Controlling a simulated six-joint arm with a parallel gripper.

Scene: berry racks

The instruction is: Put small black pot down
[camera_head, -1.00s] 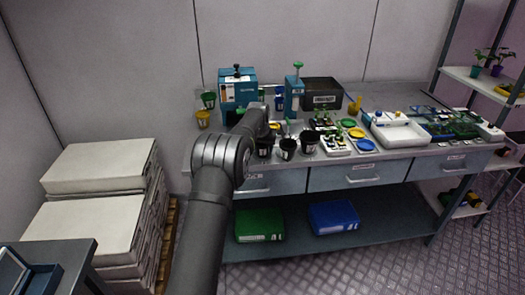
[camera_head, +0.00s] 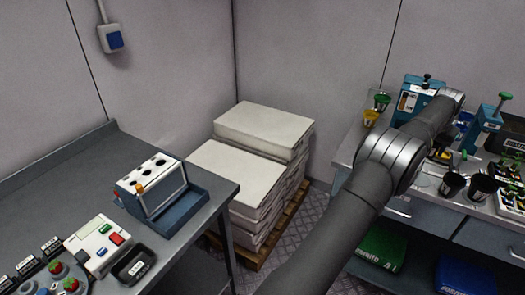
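Small black pots stand at the front of the right bench: one (camera_head: 452,185) and, to its right, another (camera_head: 483,188). Both look upright. My arm reaches from the bottom centre up to the right, over the left part of that bench. The fingers of my gripper are hidden behind my own arm links, so I cannot see whether they hold a pot. A pale flat spot lies on the bench left of the two pots, partly behind the arm.
The right bench also carries a blue device (camera_head: 412,98), a green cup (camera_head: 381,101) and a yellow cup (camera_head: 371,117). White stacked bags (camera_head: 262,130) fill the corner. A left table holds a white-and-blue rack (camera_head: 155,185), a button box (camera_head: 100,243) and a black tray (camera_head: 133,264).

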